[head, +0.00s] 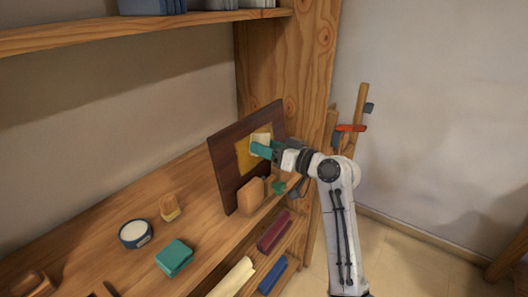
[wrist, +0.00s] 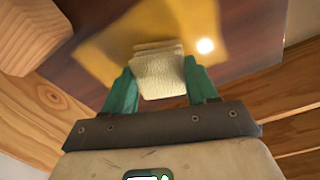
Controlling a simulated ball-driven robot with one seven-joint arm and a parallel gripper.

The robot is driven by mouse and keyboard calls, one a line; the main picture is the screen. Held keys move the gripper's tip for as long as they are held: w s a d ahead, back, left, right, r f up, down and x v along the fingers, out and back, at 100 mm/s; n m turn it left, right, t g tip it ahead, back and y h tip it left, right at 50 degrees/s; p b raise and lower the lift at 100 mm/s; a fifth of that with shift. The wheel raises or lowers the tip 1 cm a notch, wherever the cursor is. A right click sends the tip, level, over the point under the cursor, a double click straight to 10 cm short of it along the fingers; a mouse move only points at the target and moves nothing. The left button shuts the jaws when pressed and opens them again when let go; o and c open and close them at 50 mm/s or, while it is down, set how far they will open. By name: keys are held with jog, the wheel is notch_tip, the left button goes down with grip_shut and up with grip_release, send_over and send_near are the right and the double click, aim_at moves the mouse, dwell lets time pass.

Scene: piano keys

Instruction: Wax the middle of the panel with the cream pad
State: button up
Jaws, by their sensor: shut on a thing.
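The dark brown panel (head: 227,166) stands tilted on the wooden bench, with a yellowish patch (head: 243,160) in its middle. The patch also shows in the wrist view (wrist: 103,50). My gripper (head: 262,147) has teal fingers and is shut on the cream pad (head: 261,138). In the wrist view the pad (wrist: 160,76) sits between the two fingertips. The pad is in front of the yellowish patch; I cannot tell whether it touches the panel. A bright glint shows on the patch beside the pad.
A wooden block (head: 250,195) stands against the panel's lower front. A round tin (head: 135,233), a small brush-like block (head: 170,207) and a teal block (head: 174,258) lie on the bench. Rolled cloths (head: 273,231) lie on the lower shelf. An upper shelf (head: 100,36) runs above.

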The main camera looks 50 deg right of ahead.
jog(key=shift+w+d+b, duration=0.1)
jog(key=shift+d+b, duration=1.35)
jog(key=shift+d, duration=3)
jog(key=s+p, duration=0.1)
jog(key=s, duration=0.5)
jog(key=shift+r, duration=0.4)
jog(key=s, duration=0.3)
jog(key=shift+d+r+p, duration=0.1)
jog(key=shift+r+p, duration=0.1)
jog(key=shift+p, duration=0.2)
